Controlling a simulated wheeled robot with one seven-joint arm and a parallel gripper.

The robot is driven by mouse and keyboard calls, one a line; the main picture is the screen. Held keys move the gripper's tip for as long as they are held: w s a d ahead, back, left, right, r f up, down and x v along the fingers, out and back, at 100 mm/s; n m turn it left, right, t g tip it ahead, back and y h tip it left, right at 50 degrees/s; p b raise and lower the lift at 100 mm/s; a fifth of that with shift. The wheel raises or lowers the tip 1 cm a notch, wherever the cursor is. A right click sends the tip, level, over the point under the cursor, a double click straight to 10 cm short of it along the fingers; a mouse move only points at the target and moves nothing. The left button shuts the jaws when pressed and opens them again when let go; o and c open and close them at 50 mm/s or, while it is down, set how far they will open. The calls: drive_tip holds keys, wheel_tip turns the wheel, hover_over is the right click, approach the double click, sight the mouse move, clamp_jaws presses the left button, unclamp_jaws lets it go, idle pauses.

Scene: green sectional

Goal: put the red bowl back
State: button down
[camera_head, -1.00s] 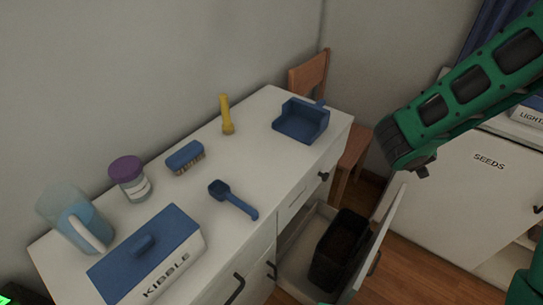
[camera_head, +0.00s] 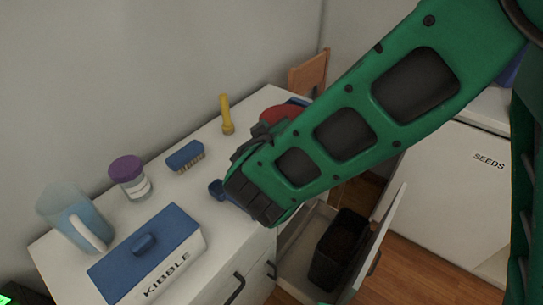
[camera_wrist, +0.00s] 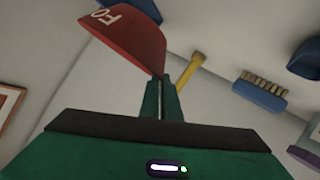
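The red bowl (camera_wrist: 130,38) is at the upper left of the wrist view, with white letters "FO" on its side. My gripper (camera_wrist: 161,88) is closed at the bowl's rim, its two green fingers close together there. In the head view a red part of the bowl (camera_head: 280,113) shows above the white cabinet top (camera_head: 215,150), beside my wrist. My arm hides the fingers and most of the bowl in that view. I cannot tell how high the bowl is above the top.
The top holds a blue scoop (camera_head: 217,189), brush (camera_head: 185,155), yellow flashlight (camera_head: 227,115), purple-lidded jar (camera_head: 130,180), pitcher (camera_head: 78,220) and kibble box (camera_head: 150,255). My arm mostly hides the blue dustpan (camera_head: 298,101). An open drawer (camera_head: 298,268) holds a black bin (camera_head: 337,250).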

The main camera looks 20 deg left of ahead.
drive_tip(key=s+a+r+n+g+y, duration=0.1)
drive_tip(key=s+a+r+n+y, duration=0.1)
drive_tip(key=s+a, duration=0.8)
drive_tip(key=shift+y, duration=0.3)
drive_tip(key=shift+w+d+f, duration=1.05)
drive_tip(key=shift+w+f, duration=0.5)
drive_tip(key=shift+f, duration=0.35)
drive_tip(key=shift+w+d+f, duration=1.1)
drive_tip(key=shift+w+f, duration=0.5)
drive_tip(key=shift+f, duration=0.3)
drive_tip(key=shift+w+d+f, duration=1.05)
drive_tip(key=shift+w+f, duration=0.5)
drive_tip(key=shift+f, duration=0.35)
drive_tip(key=shift+f, duration=0.1)
drive_tip(key=c, duration=2)
unclamp_jaws()
